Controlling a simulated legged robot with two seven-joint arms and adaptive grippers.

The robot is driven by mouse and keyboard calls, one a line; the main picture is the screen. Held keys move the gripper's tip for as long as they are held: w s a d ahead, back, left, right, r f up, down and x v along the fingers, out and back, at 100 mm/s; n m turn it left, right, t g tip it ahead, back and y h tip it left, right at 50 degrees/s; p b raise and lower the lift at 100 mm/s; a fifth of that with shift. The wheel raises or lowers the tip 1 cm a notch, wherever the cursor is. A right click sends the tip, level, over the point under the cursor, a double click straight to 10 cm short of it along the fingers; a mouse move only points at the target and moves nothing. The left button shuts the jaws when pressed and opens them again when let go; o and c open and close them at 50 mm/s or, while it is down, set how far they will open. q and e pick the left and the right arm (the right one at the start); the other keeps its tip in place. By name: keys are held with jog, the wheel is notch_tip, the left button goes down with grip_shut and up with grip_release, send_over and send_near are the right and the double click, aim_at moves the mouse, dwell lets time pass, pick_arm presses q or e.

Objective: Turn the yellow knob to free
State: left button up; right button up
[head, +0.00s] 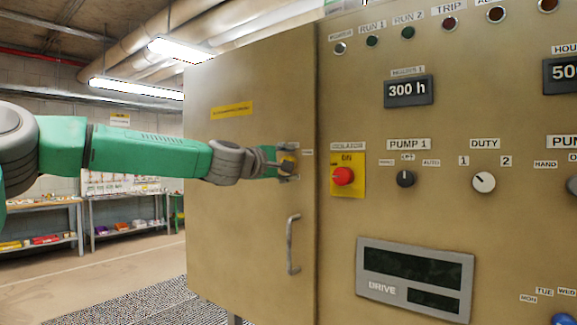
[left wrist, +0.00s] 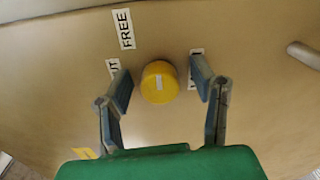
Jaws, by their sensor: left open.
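The yellow knob (left wrist: 159,82) sits on the tan cabinet door, with a white mark on its face. In the left wrist view a FREE label (left wrist: 123,29) is above and left of it. Two more labels beside the knob are partly hidden by my fingers. My left gripper (left wrist: 160,88) is open, with one finger on each side of the knob and gaps showing between. My right gripper is not in view.
A door handle (head: 292,244) is below the knob. To the right, the panel has a red isolator switch (head: 343,176) on a yellow plate, a black PUMP 1 knob (head: 405,179), a DUTY knob (head: 484,182) and a drive display (head: 415,279). Shelves (head: 125,205) stand far left.

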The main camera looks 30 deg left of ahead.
pick_arm(q)
jog(key=s, duration=0.7)
jog(key=shift+s+a, duration=0.15)
jog(key=shift+a, duration=0.15)
jog(key=shift+a, duration=0.15)
jog(key=shift+a+f, duration=0.1)
jog(key=shift+f, duration=0.05)
